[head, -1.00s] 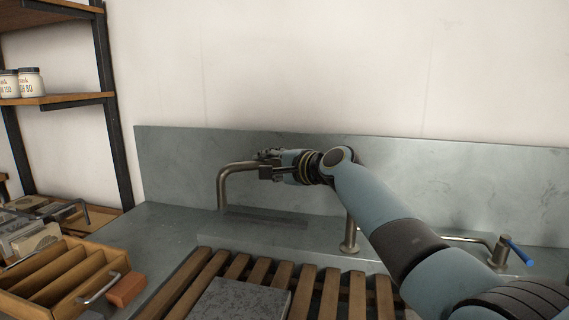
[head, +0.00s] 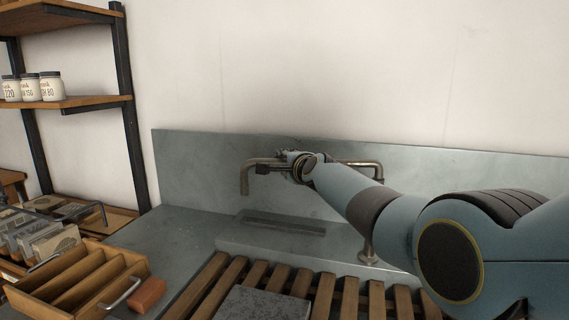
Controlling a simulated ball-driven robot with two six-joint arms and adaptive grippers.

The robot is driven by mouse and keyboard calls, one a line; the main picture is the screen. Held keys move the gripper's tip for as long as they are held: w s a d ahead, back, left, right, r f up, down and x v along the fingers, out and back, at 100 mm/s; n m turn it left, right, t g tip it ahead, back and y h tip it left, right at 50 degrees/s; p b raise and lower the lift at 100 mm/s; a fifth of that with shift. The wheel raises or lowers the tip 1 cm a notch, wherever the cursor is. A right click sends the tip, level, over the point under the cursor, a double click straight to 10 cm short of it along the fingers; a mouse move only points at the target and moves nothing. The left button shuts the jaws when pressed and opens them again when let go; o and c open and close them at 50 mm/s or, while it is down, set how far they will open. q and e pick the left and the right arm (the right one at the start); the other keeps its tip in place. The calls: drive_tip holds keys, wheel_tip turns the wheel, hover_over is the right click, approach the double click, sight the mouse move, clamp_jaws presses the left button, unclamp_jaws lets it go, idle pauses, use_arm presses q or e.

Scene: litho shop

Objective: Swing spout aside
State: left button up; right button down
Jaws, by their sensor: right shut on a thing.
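The metal spout (head: 247,178) rises from an upright post (head: 368,248) on the grey stone sink, runs left near the backsplash and bends down at its left end. My right gripper (head: 268,167) is shut on the spout's horizontal part, near that bend. The gripper and forearm hide the middle of the spout and part of the post. The spout's open tip hangs clear of the sink, behind the left part of a dark slot (head: 284,222). My left gripper is not in view.
A wooden slatted rack (head: 212,283) with a dark grey slab (head: 262,304) lies in front. A wooden divided tray (head: 75,279) and an orange-brown block (head: 147,294) are at left. A shelf (head: 70,105) with jars (head: 50,87) stands at the back left. The stone backsplash (head: 200,160) is close behind the spout.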

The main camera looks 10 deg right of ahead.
drive_tip(key=shift+d+f, duration=0.1)
drive_tip(key=shift+f, duration=0.05)
drive_tip(key=c, duration=1.7)
unclamp_jaws()
drive_tip(key=shift+c, duration=0.2)
drive_tip(key=o, duration=0.6)
drive_tip(key=shift+d, duration=0.1)
drive_tip(key=shift+s, duration=0.15)
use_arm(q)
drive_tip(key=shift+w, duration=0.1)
use_arm(e)
drive_tip(key=v, duration=1.1)
drive_tip(key=shift+s+r, duration=0.25)
drive_tip(key=shift+s, duration=0.1)
